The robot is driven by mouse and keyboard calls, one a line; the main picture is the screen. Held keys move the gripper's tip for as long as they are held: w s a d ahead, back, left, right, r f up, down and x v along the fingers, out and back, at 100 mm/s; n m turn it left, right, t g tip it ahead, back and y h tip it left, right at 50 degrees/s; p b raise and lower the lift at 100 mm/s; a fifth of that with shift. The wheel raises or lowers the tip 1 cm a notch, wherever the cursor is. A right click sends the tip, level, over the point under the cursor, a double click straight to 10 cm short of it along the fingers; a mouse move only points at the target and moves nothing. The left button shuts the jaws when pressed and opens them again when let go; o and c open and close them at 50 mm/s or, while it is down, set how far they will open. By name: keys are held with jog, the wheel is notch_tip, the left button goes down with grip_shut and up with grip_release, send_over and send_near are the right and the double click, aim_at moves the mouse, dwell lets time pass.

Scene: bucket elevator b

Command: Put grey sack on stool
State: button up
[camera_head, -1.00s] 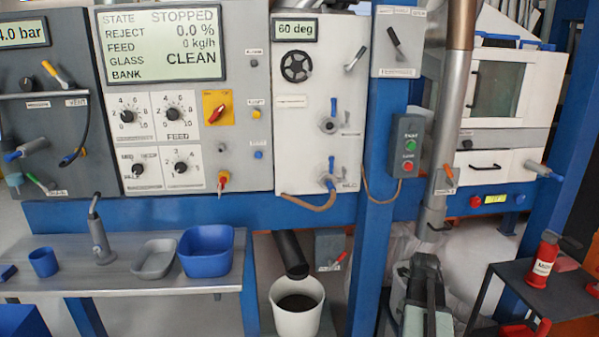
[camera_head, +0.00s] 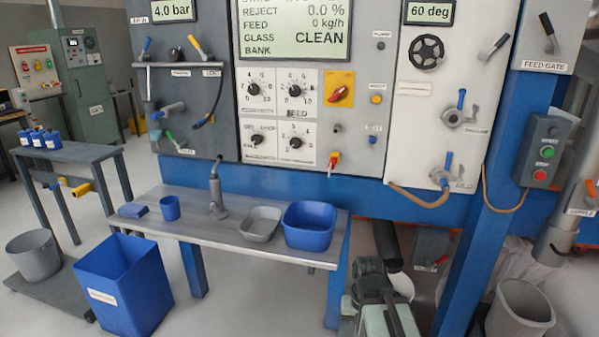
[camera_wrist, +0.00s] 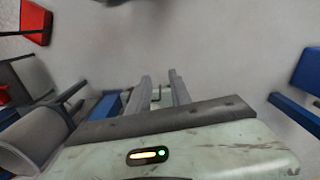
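I cannot make out a grey sack or a stool for certain in either view. Pale, crumpled, see-through material (camera_head: 517,262) shows at the lower right of the head view, behind the blue post; I cannot tell if it is a sack. My gripper (camera_wrist: 161,80) shows in the wrist view with its two grey fingers apart and nothing held between them, above the pale floor. In the head view my arm (camera_head: 380,305) stands at the bottom, right of the bench, and partly hides a white bucket.
A metal bench (camera_head: 180,222) carries a blue tub (camera_head: 310,228), a grey tray (camera_head: 261,224) and a blue cup (camera_head: 170,208). A blue bin (camera_head: 125,290) stands before it. Grey buckets stand at far left (camera_head: 33,256) and lower right (camera_head: 520,310). Open floor lies at the lower middle.

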notch_tip(320, 180, up, 19)
jog(key=n+p, duration=0.1)
jog(key=p, duration=1.7)
jog(key=shift+d+p, duration=0.15)
jog(key=shift+p, duration=0.25)
jog(key=shift+f, duration=0.3)
grip_shut()
jog(key=shift+s, duration=0.1)
